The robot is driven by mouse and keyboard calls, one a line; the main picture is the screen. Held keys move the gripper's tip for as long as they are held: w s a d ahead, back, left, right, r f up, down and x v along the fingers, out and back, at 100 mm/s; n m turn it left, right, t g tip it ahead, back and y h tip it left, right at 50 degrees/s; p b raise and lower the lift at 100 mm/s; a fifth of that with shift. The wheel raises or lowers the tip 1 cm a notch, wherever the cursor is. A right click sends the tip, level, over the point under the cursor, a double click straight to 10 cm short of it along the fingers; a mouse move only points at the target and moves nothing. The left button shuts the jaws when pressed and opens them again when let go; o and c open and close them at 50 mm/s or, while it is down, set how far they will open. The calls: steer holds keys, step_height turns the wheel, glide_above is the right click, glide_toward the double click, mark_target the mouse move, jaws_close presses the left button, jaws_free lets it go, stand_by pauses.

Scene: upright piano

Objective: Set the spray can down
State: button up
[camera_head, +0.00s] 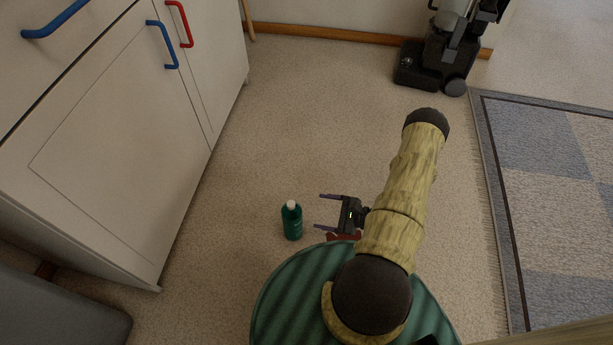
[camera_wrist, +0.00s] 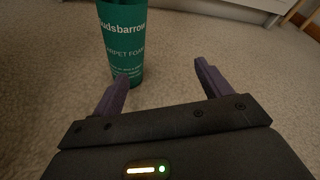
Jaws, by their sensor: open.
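The spray can (camera_head: 292,222) is green with a white top and stands upright on the carpet in the head view. In the wrist view, the can (camera_wrist: 123,45) shows white lettering, and its top is cut off by the frame edge. My gripper (camera_head: 324,211) is open and empty, to the right of the can. In the wrist view, the can is beyond the two purple fingers (camera_wrist: 160,82), nearer the left one. No finger visibly holds it, and I see a gap between the can and the fingers in the head view.
A white cabinet (camera_head: 115,150) with blue and red handles stands at left. A grey cushioned thing (camera_head: 60,305) is at lower left. A black and grey vacuum cleaner (camera_head: 440,60) stands at the back right, by a blue-grey rug (camera_head: 555,200). Carpet between is clear.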

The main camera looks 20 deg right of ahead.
steer(key=w+d+r+n+g+h, duration=0.2)
steer(key=w+d+r+n+h, duration=0.15)
steer(key=w+n, duration=0.3)
steer(key=w+r+n+g+h, duration=0.1)
steer(key=w+r+n+h, duration=0.15)
steer(key=r, duration=0.45)
steer(key=w+r+n+g+h, duration=0.15)
steer(key=r+n+h, duration=0.25)
steer(key=r, duration=0.4)
steer(key=s+a+r+n+g+h, duration=0.1)
steer(key=s+a+r+n+g, duration=0.1)
steer(key=s+a+r+n, duration=0.6)
steer(key=s+a+r, duration=0.4)
steer(key=s+r, duration=0.2)
steer(key=r, duration=0.1)
steer(key=shift+a+r+n, duration=0.3)
steer(key=shift+a+n, duration=0.1)
steer(key=shift+g, duration=0.25)
steer(key=shift+c, duration=0.3)
